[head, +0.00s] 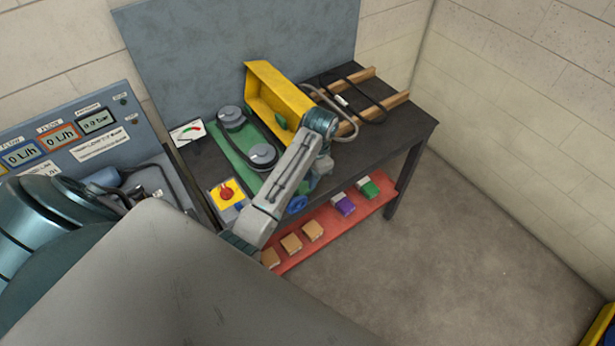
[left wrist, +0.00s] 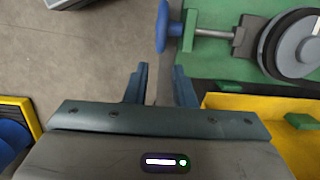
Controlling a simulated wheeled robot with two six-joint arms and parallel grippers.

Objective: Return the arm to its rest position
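My left arm comes in from the left and reaches over the dark workbench (head: 413,126). Its gripper (head: 312,182) is partly hidden behind its own forearm in the head view. In the left wrist view the two fingers (left wrist: 159,70) stand apart with nothing between them. The blue handwheel (head: 297,203) is close by; it also shows just beyond the fingertips in the left wrist view (left wrist: 164,27). My right gripper is not in view.
The bench holds a green base (head: 233,148) with two belted pulleys, a yellow guard (head: 262,82), wooden rails (head: 392,100) and a red-knobbed yellow switch box (head: 226,193). Below is a red shelf (head: 326,229) with small boxes. A meter panel (head: 75,130) stands left.

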